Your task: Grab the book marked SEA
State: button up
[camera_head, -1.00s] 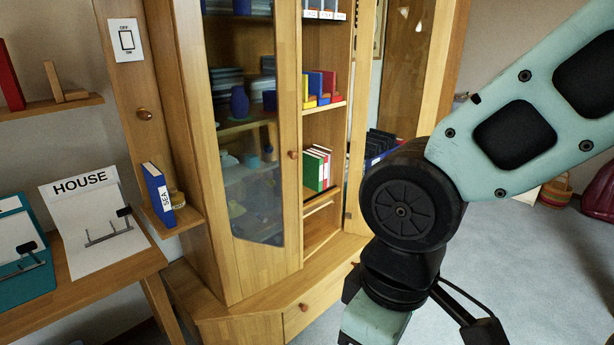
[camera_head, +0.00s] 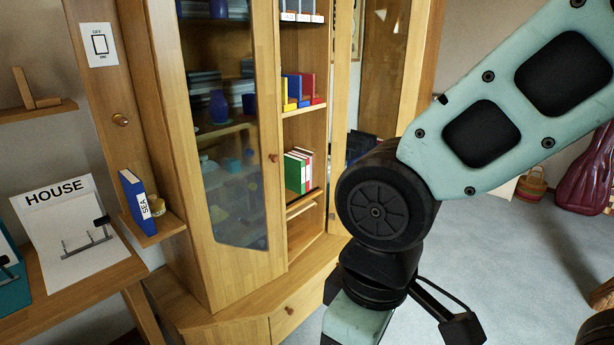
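The blue book marked SEA (camera_head: 133,200) stands upright on a small wooden shelf (camera_head: 166,226) at the left, beside the cabinet. Its white label faces the front right. My arm hangs down at the right of the view, well apart from the book. My gripper is at or below the bottom edge; its fingertips do not show, so I cannot see whether it holds anything.
A wooden cabinet with a glass door (camera_head: 228,150) fills the middle. A desk (camera_head: 85,283) with a HOUSE sheet (camera_head: 70,232) stands at left. Green, white and red books (camera_head: 297,171) stand inside the cabinet. Grey floor (camera_head: 500,270) is open at the right.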

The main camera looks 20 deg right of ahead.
aim_at(136, 193)
jog(key=z, duration=0.3)
jog(key=i+j+z, duration=0.15)
jog(key=j+z, duration=0.55)
jog(key=j, duration=0.2)
jog(key=i+j+z, duration=0.1)
jog(key=j+z, duration=0.15)
jog(key=j, duration=2.1)
